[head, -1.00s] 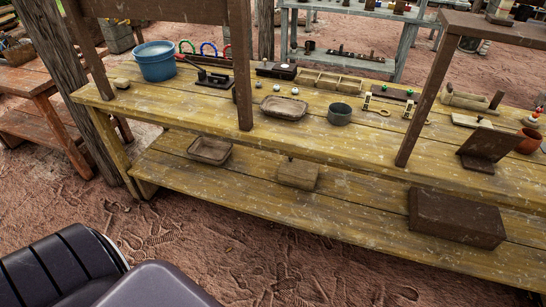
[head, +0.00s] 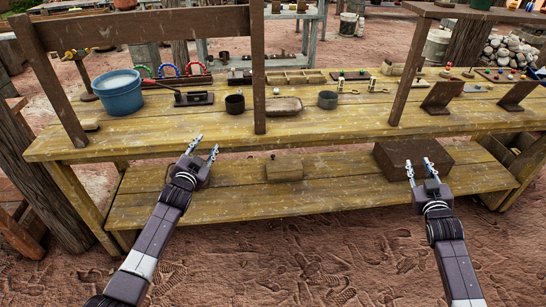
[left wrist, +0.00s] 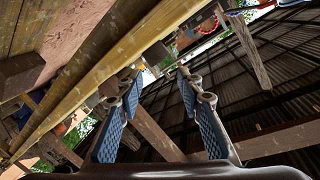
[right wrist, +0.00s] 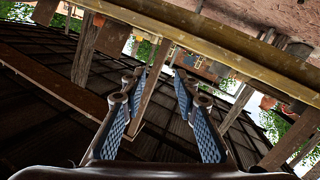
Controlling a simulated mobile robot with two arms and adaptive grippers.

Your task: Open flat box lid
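A dark brown flat box (head: 410,155) rests on the right part of the lower shelf; its top looks closed. A smaller tan box (head: 284,167) with a knob on top sits mid-shelf, also closed. I cannot tell which is the task's box. My left gripper (head: 205,145) is open and empty at the bench's front, left of the tan box. My right gripper (head: 419,163) is open and appears in front of the brown box, overlapping it in the head view; contact is unclear. Both wrist views show spread fingers with nothing between them.
The wooden bench (head: 330,138) overhangs the lower shelf (head: 235,203). Posts (head: 258,70) rise from its top. The top holds a blue bucket (head: 119,92), a dark pot (head: 235,103), a shallow tray (head: 285,105) and a grey pot (head: 328,99). The shelf between the two boxes is clear.

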